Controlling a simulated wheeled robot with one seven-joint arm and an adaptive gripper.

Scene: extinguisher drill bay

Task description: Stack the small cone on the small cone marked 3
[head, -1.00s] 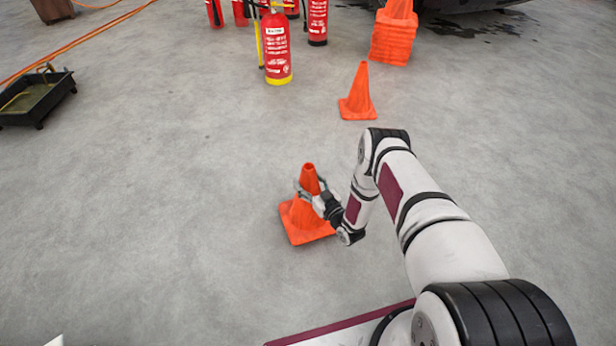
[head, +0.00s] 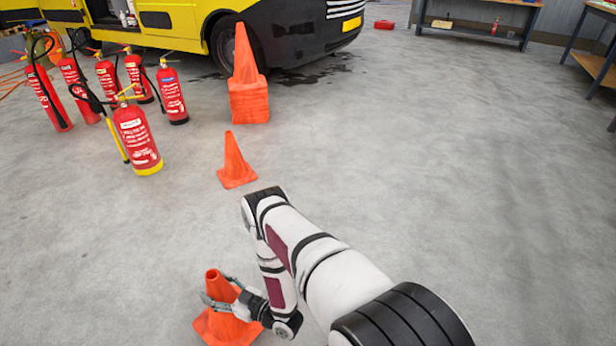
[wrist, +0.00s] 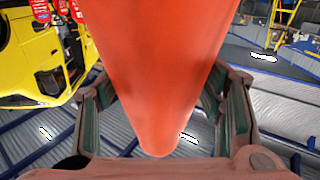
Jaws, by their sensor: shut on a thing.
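My gripper (head: 219,292) is shut on a small orange cone (head: 222,326), its fingers on both sides of the upper body. This cone is upright at the bottom of the head view; whether its base touches the floor I cannot tell. In the wrist view the held cone (wrist: 155,65) fills the middle, between the two fingers (wrist: 160,112). Another small orange cone (head: 234,165) stands upright on the floor, farther off and apart from the gripper. No number is readable on either cone.
Several red extinguishers (head: 137,138) stand to the left. A yellow and black vehicle (head: 290,30) is at the back, with workbenches (head: 478,24) at back right. The grey floor on the right is clear.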

